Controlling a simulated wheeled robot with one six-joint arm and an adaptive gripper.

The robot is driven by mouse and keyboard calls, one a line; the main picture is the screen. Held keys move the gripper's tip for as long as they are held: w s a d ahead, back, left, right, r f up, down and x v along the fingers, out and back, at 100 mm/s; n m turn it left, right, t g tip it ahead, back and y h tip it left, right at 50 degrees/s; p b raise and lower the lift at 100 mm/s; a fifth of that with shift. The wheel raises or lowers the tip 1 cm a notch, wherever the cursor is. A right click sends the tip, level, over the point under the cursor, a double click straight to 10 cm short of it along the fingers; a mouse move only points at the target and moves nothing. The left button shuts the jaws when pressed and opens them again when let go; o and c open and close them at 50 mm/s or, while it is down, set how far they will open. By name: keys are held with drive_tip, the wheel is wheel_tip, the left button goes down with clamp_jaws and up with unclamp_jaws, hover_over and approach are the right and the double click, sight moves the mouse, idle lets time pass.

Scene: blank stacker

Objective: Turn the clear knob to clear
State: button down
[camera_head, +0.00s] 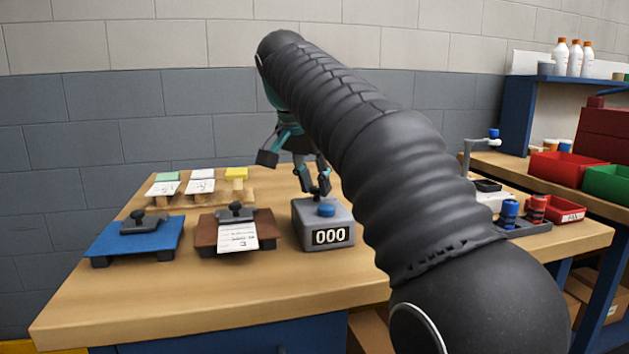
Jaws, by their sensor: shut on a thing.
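A grey counter box (322,222) stands on the wooden workbench (200,297) with a display (330,236) reading 000 on its front. A round blue button (326,210) sits on its top. Behind the button is a small dark knob (316,191), partly covered by my fingers. My gripper (318,190) reaches down from behind my arm, with its fingertips at this knob and shut on it. My dark ribbed arm crosses the right half of the view. I cannot read any mark on the knob.
A brown stand (262,222) with a clamp and written card is left of the box, and a blue stand (105,236) is farther left. Colored pads on wooden blocks are behind. Red bins (560,166) and blue and red cylinders are at right. The bench front is clear.

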sight(307, 207)
drive_tip(key=c, duration=0.9)
unclamp_jaws()
drive_tip(key=shift+r, duration=0.1)
drive_tip(key=v, duration=0.7)
